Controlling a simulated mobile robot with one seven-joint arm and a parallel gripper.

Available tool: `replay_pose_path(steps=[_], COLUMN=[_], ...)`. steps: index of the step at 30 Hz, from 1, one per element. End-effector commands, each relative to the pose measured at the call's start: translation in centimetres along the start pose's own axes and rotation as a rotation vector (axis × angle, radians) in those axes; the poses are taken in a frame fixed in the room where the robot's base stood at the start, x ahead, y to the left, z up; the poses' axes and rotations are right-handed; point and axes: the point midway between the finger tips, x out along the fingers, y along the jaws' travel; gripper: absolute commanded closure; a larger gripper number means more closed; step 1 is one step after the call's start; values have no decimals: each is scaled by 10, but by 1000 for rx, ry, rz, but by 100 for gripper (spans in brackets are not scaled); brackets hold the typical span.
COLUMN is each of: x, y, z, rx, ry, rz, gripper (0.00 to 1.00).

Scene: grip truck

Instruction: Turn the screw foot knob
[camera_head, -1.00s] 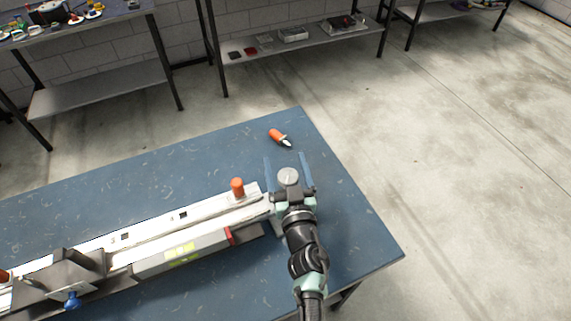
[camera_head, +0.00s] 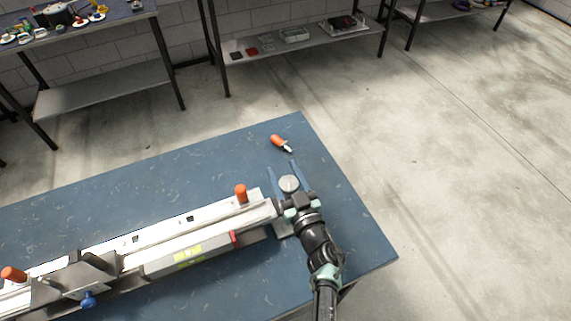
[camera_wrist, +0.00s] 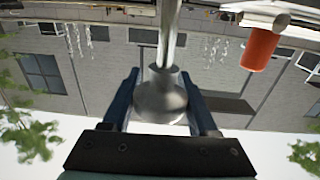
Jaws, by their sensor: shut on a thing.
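The screw foot knob (camera_head: 289,183) is a round silver disc at the right end of the long metal rail assembly (camera_head: 215,212). My gripper (camera_head: 281,167) reaches it from the front right, with one blue finger on each side. In the wrist view the knob (camera_wrist: 160,100) is a flared metal piece on a thin shaft, between the two fingers of my gripper (camera_wrist: 160,76). The gripper is shut on the knob. The exact contact spots are partly hidden.
An orange upright handle (camera_head: 241,193) stands on the rail left of the knob. An orange-handled tool (camera_head: 281,143) lies loose behind it on the blue table (camera_head: 150,190). A blue knob (camera_head: 88,299) is at the lower left. The table's right side is clear.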

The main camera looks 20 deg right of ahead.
Motion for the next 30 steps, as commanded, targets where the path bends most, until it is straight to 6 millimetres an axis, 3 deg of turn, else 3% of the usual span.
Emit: replay_pose_path(steps=[7, 17, 18, 23, 30], x=[0, 0, 0, 0, -1], y=[-2, -4, -4, -4, -4], z=[-1, 0, 0, 0, 0], rx=[2, 3, 3, 2, 2], ry=[2, 0, 0, 0, 0], rz=[-104, -114, -114, -114, -114], gripper=[96, 96, 37, 11, 11])
